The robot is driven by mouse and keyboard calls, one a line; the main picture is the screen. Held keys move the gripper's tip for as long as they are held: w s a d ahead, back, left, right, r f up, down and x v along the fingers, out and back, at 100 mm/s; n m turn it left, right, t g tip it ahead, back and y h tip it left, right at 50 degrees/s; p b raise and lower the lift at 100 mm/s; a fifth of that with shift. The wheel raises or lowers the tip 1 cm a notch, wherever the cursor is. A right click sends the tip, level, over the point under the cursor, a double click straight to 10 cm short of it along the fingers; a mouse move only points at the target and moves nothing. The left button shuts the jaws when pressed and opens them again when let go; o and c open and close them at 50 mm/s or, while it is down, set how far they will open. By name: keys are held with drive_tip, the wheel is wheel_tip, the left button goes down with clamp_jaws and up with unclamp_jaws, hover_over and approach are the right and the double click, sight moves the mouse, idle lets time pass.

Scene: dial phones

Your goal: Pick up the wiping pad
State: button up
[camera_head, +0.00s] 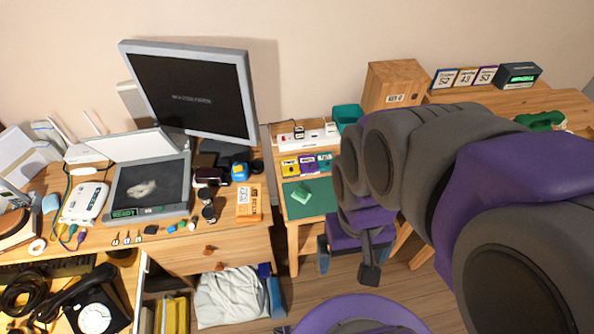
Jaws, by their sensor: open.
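A small light-green block (301,195), which looks like the wiping pad, lies on a dark green mat (322,206) on the small wooden table in the middle. I cannot be sure it is the pad; a small light-blue block (50,203) also lies on the left desk. My gripper (347,268) is open, below and to the right of the mat in the picture, apart from the green block. It seems empty. My arm comes in from the right and covers part of the small table's right side.
Three coloured cards (307,166) and a white power strip (305,138) lie behind the mat. A teal bin (348,117) and a wooden box (396,87) stand behind. The left desk is crowded around a monitor (190,88).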

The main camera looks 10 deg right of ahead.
drive_tip(key=w+f+m, duration=0.2)
drive_tip(key=w, duration=1)
drive_tip(key=m+t+b, duration=0.2)
drive_tip(key=m+b, duration=0.1)
drive_tip(key=m, duration=0.4)
hover_over(301, 191)
wheel_tip(301, 191, down, 21)
drive_tip(key=f, duration=0.3)
drive_tip(key=f+b, duration=0.1)
drive_tip(key=f, duration=0.3)
drive_tip(key=f+b, duration=0.1)
drive_tip(key=f, duration=0.3)
drive_tip(key=shift+w+d+f, duration=0.1)
drive_tip(key=shift+w+f, duration=0.1)
drive_tip(key=shift+w, duration=0.05)
drive_tip(key=f, duration=0.1)
drive_tip(key=f+b, duration=0.1)
drive_tip(key=f, duration=0.1)
drive_tip(key=f+b, duration=0.1)
drive_tip(key=f, duration=0.1)
drive_tip(key=shift+s+f, duration=0.15)
drive_tip(key=shift+s, duration=0.15)
drive_tip(key=shift+c, duration=0.4)
drive_tip(key=c, duration=1.2)
drive_tip(key=shift+o, duration=0.2)
